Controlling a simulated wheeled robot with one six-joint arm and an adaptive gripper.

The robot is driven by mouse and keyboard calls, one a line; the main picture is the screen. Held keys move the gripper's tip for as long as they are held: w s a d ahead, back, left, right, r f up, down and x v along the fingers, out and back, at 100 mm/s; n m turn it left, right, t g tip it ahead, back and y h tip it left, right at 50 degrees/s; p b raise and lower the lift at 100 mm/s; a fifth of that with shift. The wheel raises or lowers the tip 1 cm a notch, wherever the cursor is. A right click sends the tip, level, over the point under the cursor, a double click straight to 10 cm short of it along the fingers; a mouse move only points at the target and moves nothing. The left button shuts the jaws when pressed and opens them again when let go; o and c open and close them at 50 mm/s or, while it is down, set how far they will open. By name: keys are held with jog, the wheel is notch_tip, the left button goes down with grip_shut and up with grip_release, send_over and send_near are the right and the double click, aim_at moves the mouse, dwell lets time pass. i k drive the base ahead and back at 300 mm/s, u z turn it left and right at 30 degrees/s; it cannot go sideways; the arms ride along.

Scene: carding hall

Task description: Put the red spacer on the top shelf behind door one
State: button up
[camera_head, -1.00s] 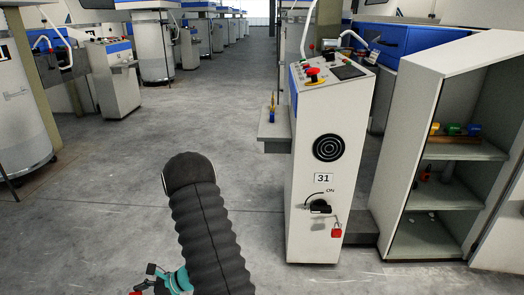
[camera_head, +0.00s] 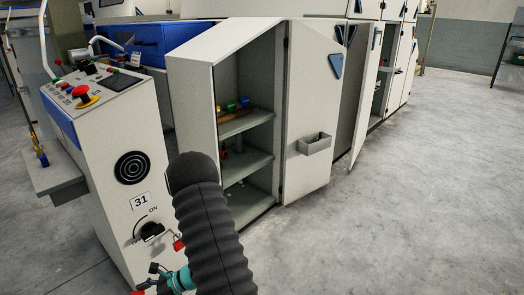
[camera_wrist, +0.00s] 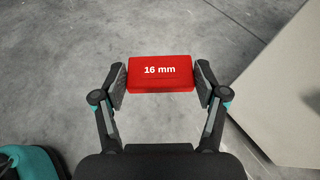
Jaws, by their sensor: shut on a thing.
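The red spacer (camera_wrist: 160,72), a block marked "16 mm", is held between the two fingers of my gripper (camera_wrist: 160,82) in the wrist view, above the grey floor. In the head view only part of my gripper (camera_head: 165,280) shows at the bottom edge, with a bit of red beside it. An open cabinet (camera_head: 192,100) stands ahead, its door (camera_head: 313,120) swung out to the right. Its upper visible shelf (camera_head: 262,120) carries small yellow, green and blue pieces on a brown strip. No door number is readable.
A control post (camera_head: 105,130) marked 31, with a red button, stands left of the cabinet. A small tray (camera_head: 314,143) sticks out from the open door. Another door (camera_head: 367,95) stands open farther right. The floor (camera_head: 420,200) at right is clear.

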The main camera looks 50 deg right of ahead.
aim_at(241, 121)
jog(key=z, duration=1.65)
